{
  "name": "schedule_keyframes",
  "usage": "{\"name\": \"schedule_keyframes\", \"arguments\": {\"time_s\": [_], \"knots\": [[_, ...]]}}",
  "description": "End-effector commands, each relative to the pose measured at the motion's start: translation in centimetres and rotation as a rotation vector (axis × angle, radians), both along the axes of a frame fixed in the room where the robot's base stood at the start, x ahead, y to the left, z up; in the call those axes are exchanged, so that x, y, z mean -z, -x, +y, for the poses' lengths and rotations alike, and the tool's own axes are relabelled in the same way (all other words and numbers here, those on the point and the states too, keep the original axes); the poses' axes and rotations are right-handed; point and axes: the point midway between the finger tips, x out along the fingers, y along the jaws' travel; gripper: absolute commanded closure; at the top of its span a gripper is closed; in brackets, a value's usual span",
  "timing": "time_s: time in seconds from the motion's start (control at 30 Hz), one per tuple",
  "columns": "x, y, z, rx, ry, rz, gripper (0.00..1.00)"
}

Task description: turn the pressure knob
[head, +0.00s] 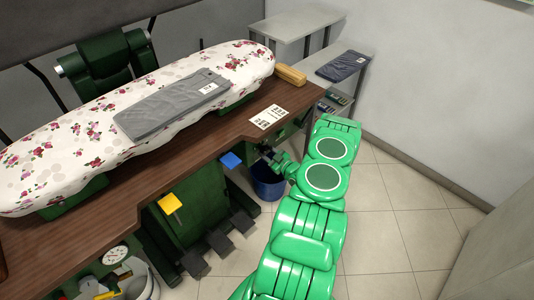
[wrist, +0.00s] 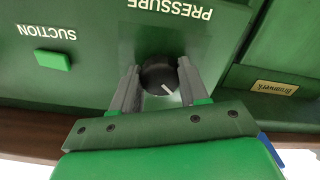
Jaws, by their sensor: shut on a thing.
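The pressure knob (wrist: 158,76) is round and black with a white pointer line, on a green panel under the word PRESSURE, which appears upside down in the wrist view. The pointer line slants toward the lower right of that view. My gripper (wrist: 158,84) has one grey finger on each side of the knob and is shut on it. In the head view my green arm reaches to the front of the ironing table, and my gripper (head: 270,154) is at the panel under the table edge. The knob is hidden there.
A green SUCTION button (wrist: 52,60) sits left of the knob in the wrist view. A blue tab (head: 231,160) and a yellow tab (head: 170,203) stick out from the table front. A blue bin (head: 268,184) stands below my gripper. Tiled floor (head: 410,215) is clear at right.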

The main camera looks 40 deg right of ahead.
Motion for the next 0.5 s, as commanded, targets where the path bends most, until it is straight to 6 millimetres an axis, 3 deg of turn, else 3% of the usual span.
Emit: {"name": "schedule_keyframes", "arguments": {"time_s": [0.5], "knots": [[0.03,-0.08,0.13,-0.003,0.195,0.0,0.86]]}}
